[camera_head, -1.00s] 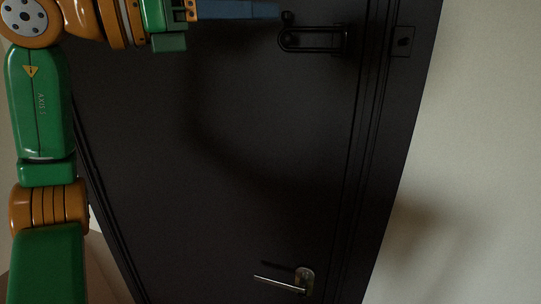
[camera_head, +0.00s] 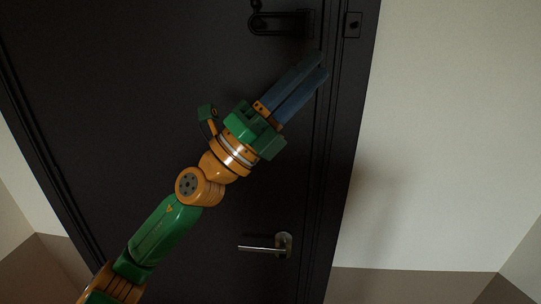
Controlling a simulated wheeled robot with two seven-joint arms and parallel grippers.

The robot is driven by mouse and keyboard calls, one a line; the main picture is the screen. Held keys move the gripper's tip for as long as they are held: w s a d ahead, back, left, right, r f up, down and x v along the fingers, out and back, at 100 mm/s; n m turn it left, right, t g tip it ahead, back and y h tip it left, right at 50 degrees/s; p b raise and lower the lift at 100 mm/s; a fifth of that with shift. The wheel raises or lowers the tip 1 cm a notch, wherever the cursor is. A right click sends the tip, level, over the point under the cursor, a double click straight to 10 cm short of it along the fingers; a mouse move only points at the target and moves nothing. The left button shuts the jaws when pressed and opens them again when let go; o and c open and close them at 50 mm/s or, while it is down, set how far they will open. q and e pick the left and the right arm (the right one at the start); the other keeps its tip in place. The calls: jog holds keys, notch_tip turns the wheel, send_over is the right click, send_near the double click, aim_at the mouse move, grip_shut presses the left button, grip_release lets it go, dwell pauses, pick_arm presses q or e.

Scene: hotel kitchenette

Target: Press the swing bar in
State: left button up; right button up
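The black swing bar (camera_head: 281,31) is mounted high on the dark door, at the top of the head view. It is a U-shaped loop with a small knob at its left end, folded flat across the door. My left gripper (camera_head: 322,65) comes up from the lower left. Its two blue fingers lie side by side with nothing seen between them, and it looks shut. Its tips are below and to the right of the swing bar, apart from it in the picture. My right gripper is not in view.
The dark door (camera_head: 150,90) fills the left and middle. A small black plate (camera_head: 352,25) sits on the frame right of the swing bar. A metal lever handle (camera_head: 283,245) is lower on the door. A pale bare wall (camera_head: 440,130) is on the right.

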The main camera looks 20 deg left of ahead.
pick_arm(q)
jog(key=w+a+f+n+t+y, duration=0.2)
jog(key=a+f+n+t+y, duration=0.1)
jog(key=f+n+y, duration=0.5)
jog(key=w+a+f+n+t+y, duration=0.2)
jog(key=f+n+y, duration=0.5)
jog(key=n, duration=0.6)
jog(key=shift+w+a+f+t+y, duration=0.4)
jog(key=shift+w+a+y, duration=0.15)
jog(key=shift+a+y, duration=0.5)
jog(key=shift+d, duration=0.15)
